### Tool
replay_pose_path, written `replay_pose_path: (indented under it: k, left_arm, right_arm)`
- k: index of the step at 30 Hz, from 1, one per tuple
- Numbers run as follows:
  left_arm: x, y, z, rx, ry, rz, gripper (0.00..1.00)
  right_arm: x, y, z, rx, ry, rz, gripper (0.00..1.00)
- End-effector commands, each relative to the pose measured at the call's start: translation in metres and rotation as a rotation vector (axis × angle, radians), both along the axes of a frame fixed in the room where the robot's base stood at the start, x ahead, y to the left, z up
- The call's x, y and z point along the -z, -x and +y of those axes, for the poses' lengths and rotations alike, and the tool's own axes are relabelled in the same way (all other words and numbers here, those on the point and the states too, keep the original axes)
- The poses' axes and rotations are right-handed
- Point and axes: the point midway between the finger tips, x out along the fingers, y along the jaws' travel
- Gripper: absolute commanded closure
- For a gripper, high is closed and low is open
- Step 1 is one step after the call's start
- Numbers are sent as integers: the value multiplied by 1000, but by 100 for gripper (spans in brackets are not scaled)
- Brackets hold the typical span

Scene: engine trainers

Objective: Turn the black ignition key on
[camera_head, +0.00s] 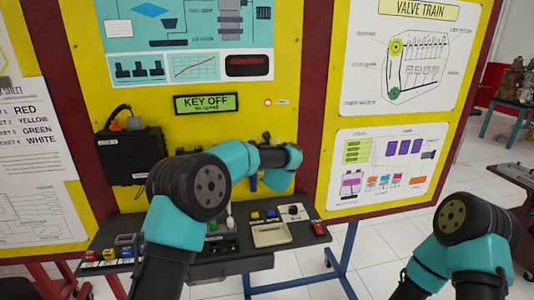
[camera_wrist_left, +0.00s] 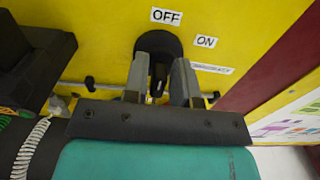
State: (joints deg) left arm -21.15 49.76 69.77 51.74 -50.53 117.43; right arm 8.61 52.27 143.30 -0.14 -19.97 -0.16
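The ignition switch (camera_wrist_left: 172,45) is a round black disc on the yellow panel, seen in the left wrist view, with an OFF label (camera_wrist_left: 166,16) above it and an ON label (camera_wrist_left: 206,41) to its right. A narrow dark piece, seemingly the black key (camera_wrist_left: 158,78), stands between the fingers of my left gripper (camera_wrist_left: 160,66). The grey fingers are apart, one on each side of it, with their tips at the disc. Contact with the key is unclear. In the head view my left arm hides the switch. My right gripper is outside the view.
A lit display (camera_head: 206,103) reads KEY OFF above my left arm. A black box (camera_head: 131,155) is mounted left of it. A control shelf (camera_head: 190,262) with buttons and a tray (camera_head: 271,234) juts out below. My right arm is at lower right.

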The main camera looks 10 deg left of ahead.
Motion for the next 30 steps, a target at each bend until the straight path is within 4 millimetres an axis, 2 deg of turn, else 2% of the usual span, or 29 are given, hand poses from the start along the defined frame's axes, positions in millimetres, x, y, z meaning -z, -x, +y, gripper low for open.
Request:
replay_pose_path:
  k: [1, 8, 20, 30]
  left_arm:
    - [0, 0, 0, 0, 0, 0, 80]
    - [0, 0, 0, 0, 0, 0, 100]
    - [0, 0, -1, 0, -28, 9, 100]
    - [0, -1, -3, 0, -188, 59, 100]
  right_arm:
    - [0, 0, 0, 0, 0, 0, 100]
    - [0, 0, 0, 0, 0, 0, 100]
    - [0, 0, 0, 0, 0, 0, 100]
    - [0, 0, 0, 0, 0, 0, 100]
